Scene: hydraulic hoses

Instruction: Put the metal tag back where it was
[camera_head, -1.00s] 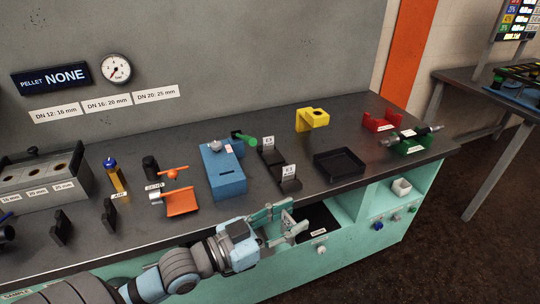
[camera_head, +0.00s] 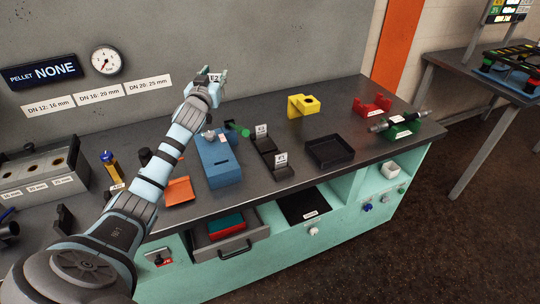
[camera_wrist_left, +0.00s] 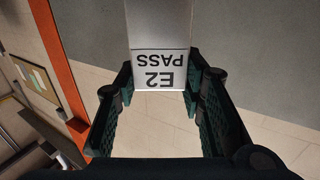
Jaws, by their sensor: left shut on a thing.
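The metal tag (camera_wrist_left: 160,55) is a pale plate marked "E2 PASS", upside down in the left wrist view. My left gripper (camera_head: 219,79) is shut on it, with one green finger pad at each side of the tag. In the head view the gripper is raised high in front of the grey back wall, clear of the bench, and only a small part of the tag shows. Two black stands (camera_head: 267,150) with small white labels sit at mid-bench, right of the blue box. My right gripper is out of view.
The blue box (camera_head: 219,170) has a green-ended part beside it. A yellow block (camera_head: 302,105), black tray (camera_head: 329,151), red cradle (camera_head: 372,106) and green cradle (camera_head: 400,130) stand to the right. An open drawer (camera_head: 229,231) with red and green contents juts from the bench front.

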